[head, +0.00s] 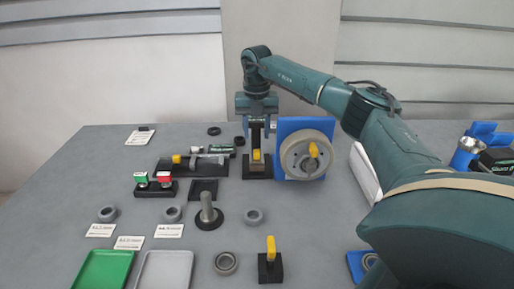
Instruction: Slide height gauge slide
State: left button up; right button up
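A small upright device that looks like the height gauge (257,168) stands on the far middle of the table. It has a dark base, a narrow upright and a yellow piece low on its front, which I take to be the slide (256,155). My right gripper (257,118) points down at the top of this upright, directly above the yellow piece. The fingertips are small and merge with the upright, so I cannot tell whether they are shut on it. My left gripper is not in view.
A blue plate with a round grey dial (304,156) stands close to the right of the gauge. A black fixture (190,166) lies to its left. A black block with a yellow lever (270,262), grey rings, a green tray (103,270) and a grey tray (164,270) are nearer.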

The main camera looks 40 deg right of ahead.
aim_at(257, 151)
notch_tip(257, 151, down, 6)
jog(key=shift+f, duration=0.2)
grip_shut()
dwell(0.5)
